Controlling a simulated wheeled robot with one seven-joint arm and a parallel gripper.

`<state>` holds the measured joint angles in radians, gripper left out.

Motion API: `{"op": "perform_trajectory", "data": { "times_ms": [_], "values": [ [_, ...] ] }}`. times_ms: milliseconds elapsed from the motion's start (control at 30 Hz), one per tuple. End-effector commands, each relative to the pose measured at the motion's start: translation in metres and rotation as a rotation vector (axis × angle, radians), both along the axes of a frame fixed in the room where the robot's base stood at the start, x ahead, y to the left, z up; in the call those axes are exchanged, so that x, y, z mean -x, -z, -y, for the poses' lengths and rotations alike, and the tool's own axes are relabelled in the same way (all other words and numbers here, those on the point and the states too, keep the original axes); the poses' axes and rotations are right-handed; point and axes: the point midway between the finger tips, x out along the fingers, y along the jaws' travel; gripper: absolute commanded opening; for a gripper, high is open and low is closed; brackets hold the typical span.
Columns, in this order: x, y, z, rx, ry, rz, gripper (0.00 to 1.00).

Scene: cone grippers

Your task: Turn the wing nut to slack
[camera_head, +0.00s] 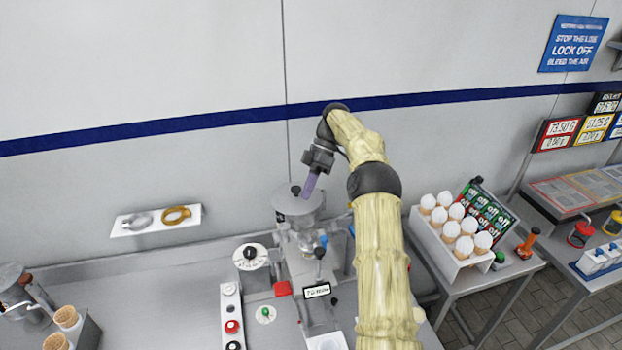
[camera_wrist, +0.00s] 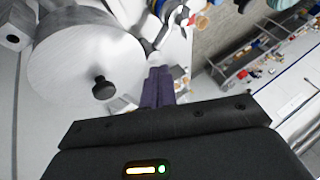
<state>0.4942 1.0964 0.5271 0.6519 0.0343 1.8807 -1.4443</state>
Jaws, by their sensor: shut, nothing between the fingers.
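My gripper (camera_head: 309,187) has purple fingers, closed together with nothing between them. It hangs just above and right of the grey round hopper lid (camera_head: 290,208), and it is near the top of the machine. In the wrist view the fingers (camera_wrist: 158,88) point past the edge of the lid (camera_wrist: 70,55), which has a black knob (camera_wrist: 103,88). I cannot pick out the wing nut with certainty. Small metal parts and a blue piece (camera_head: 323,240) show below the hopper. A white dial (camera_head: 250,257) with a black centre stands left of the machine.
A small dial with a green centre (camera_head: 265,314), a red block (camera_head: 282,289) and a button strip (camera_head: 231,320) are on the bench. A rack of white-topped cones (camera_head: 460,228) stands right of my arm. The bench's left middle is clear.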

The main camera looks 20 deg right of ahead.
Motion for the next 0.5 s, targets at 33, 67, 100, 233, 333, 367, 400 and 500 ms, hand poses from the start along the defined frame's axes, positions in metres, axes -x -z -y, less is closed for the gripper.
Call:
{"op": "perform_trajectory", "data": {
  "times_ms": [33, 67, 100, 233, 333, 367, 400, 500],
  "values": [
    [-0.002, -0.002, 0.002, 0.0, 0.002, 0.001, 0.0],
    [-0.002, -0.004, 0.003, 0.0, 0.003, 0.001, 0.0],
    [-0.003, -0.007, 0.005, 0.001, 0.003, 0.002, 0.0],
    [-0.007, -0.02, 0.01, -0.001, 0.004, 0.0, 0.0],
    [-0.01, -0.024, 0.012, -0.001, 0.003, 0.001, 0.0],
    [-0.011, -0.025, 0.012, -0.001, 0.003, 0.0, 0.0],
    [-0.011, -0.025, 0.013, -0.001, 0.002, 0.0, 0.0],
    [-0.012, -0.026, 0.013, 0.0, 0.002, 0.0, 0.0]
  ]
}}
